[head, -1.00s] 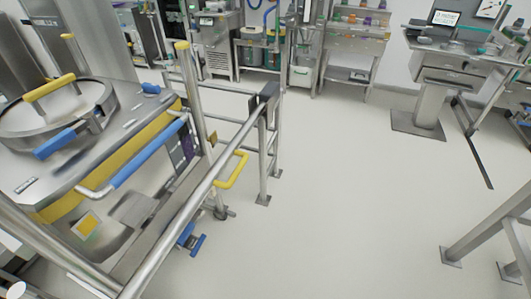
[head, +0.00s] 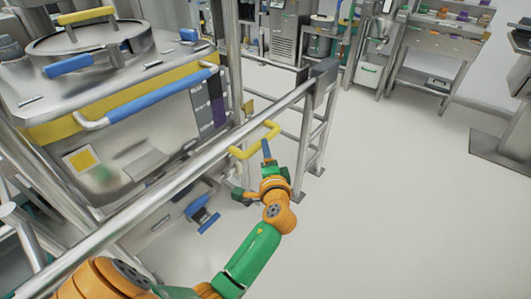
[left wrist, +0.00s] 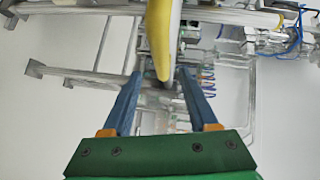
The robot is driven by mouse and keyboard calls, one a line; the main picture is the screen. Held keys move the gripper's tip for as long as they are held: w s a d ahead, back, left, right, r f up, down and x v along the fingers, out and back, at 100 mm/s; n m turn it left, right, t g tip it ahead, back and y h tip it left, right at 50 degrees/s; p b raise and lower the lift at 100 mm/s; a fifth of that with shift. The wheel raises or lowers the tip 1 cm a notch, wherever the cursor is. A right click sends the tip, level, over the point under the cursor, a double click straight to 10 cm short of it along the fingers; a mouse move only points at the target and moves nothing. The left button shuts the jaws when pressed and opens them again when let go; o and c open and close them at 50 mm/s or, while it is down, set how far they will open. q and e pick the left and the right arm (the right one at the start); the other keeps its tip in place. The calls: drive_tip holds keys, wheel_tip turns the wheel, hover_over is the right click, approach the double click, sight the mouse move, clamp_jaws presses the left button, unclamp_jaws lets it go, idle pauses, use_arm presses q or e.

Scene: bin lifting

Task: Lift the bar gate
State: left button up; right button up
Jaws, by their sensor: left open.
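The bar gate (head: 200,162) is a long steel bar running from lower left to a dark bracket (head: 325,70) on a post at upper right. It lies across the front of the steel bin machine. A yellow U-shaped handle (head: 240,154) sticks out from its side. My left gripper (head: 266,148) is right at the handle, with a blue finger beside it. In the left wrist view the yellow handle (left wrist: 161,40) runs down between the two blue fingers of my open left gripper (left wrist: 160,75), with gaps on both sides. My right gripper is not in view.
The machine has a blue-gripped rail (head: 160,98) and a round lid with a yellow handle (head: 87,15). A blue pedal-like part (head: 202,212) sits low under the bar. Shelves (head: 440,55) stand at the back. The floor on the right is clear.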

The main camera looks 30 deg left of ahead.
use_arm(q)
drive_tip(key=x, duration=0.7)
drive_tip(key=shift+r, duration=0.1)
drive_tip(key=shift+d, duration=0.1)
clamp_jaws()
idle(1.0)
